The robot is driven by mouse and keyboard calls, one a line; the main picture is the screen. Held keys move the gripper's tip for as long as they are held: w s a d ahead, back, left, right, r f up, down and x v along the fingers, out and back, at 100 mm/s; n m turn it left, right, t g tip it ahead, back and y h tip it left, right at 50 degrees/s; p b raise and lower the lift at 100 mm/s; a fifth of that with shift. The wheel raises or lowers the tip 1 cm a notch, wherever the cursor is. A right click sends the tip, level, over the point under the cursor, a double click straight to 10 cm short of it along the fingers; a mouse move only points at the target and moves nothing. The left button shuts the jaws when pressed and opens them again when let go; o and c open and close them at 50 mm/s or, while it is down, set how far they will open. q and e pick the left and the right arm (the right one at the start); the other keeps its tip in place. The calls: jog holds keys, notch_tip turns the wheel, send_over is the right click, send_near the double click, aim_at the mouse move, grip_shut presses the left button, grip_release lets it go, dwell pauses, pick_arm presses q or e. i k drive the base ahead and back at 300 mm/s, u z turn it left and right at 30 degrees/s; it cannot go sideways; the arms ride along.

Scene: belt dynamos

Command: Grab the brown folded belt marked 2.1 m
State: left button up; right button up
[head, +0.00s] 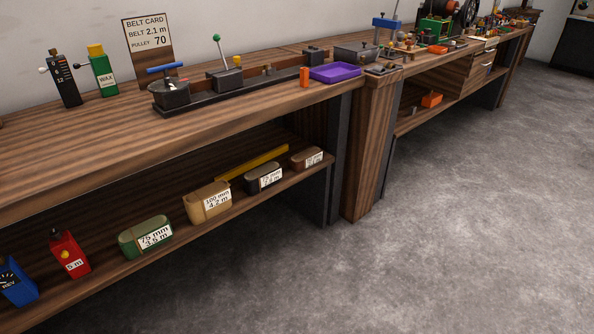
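A brown folded belt (299,161) lies at the right end of the lower shelf of the near bench. Its white label is too small to read surely. Left of it are a black folded belt (254,185), whose label I cannot read fully, a tan one (193,214) that seems marked 100 mm, 4.2 m, and a green one (129,247) that seems marked 75 mm, 3.5 m. A belt card (147,50) on the bench top reads belt 2.1 m, pulley 70. Neither of my grippers is in view.
The bench top (95,135) overhangs the shelf (190,249). A yellow bar (250,162) lies behind the belts. A red box (67,252) and a blue gauge box (17,284) stand at the shelf's left. Dark posts (335,160) close its right end. The grey floor (450,230) is clear.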

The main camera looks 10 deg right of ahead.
aim_at(304, 158)
jog(key=z, duration=0.6)
jog(key=i, duration=2.45)
jog(key=u, duration=0.9)
